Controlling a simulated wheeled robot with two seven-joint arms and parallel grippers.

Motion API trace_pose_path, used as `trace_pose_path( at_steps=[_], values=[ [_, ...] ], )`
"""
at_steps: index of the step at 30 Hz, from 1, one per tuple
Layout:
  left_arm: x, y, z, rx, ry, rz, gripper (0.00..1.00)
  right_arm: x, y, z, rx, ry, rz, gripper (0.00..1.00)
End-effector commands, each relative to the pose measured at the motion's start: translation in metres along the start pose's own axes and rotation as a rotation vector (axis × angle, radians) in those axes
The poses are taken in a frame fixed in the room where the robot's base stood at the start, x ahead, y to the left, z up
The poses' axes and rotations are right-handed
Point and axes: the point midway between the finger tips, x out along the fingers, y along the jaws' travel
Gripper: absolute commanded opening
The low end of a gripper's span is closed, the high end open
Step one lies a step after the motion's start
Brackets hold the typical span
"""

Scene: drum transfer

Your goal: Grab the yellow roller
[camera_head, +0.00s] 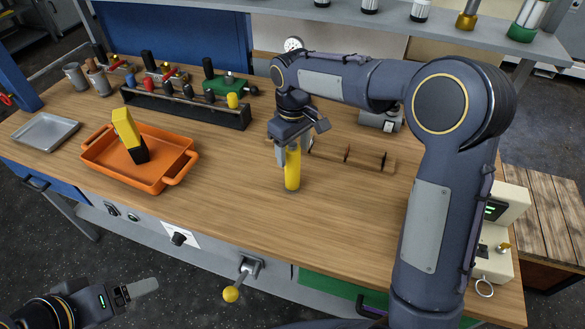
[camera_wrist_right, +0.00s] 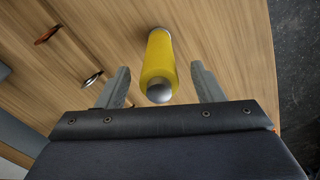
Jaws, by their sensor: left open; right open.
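The yellow roller (camera_head: 292,170) stands upright on the wooden bench in the head view, near the middle. In the right wrist view the yellow roller (camera_wrist_right: 159,65) has a grey rounded end facing the camera. My right gripper (camera_head: 287,155) is over its upper part, which it partly hides in the head view. In the right wrist view my right gripper (camera_wrist_right: 163,83) is open, one finger on each side of the roller, with visible gaps. My left gripper (camera_head: 143,287) is low at the left, away from the bench top, and open.
An orange tray (camera_head: 95,157) holding a yellow and black object (camera_head: 126,130) sits left on the bench. A dark tool rack (camera_head: 185,108) stands behind. A wooden rail (camera_head: 350,158) lies right of the roller. Bare bench top lies in front of the rack.

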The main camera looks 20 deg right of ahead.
Motion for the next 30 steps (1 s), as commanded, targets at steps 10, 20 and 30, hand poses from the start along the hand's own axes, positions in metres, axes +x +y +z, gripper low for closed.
trace_pose_path(
  at_steps=[10, 20, 30],
  values=[
    [-0.002, 0.001, -0.001, 0.000, 0.000, 0.000, 0.76, 0.042, 0.001, -0.002, 0.000, -0.001, 0.000, 0.61],
    [-0.002, 0.001, -0.001, 0.000, 0.000, 0.000, 0.76, 0.042, 0.001, -0.002, 0.001, 0.000, 0.000, 0.47],
    [-0.002, 0.001, -0.001, 0.000, 0.000, 0.000, 0.76, 0.041, 0.001, -0.002, 0.001, 0.001, 0.000, 0.03]
  ],
)
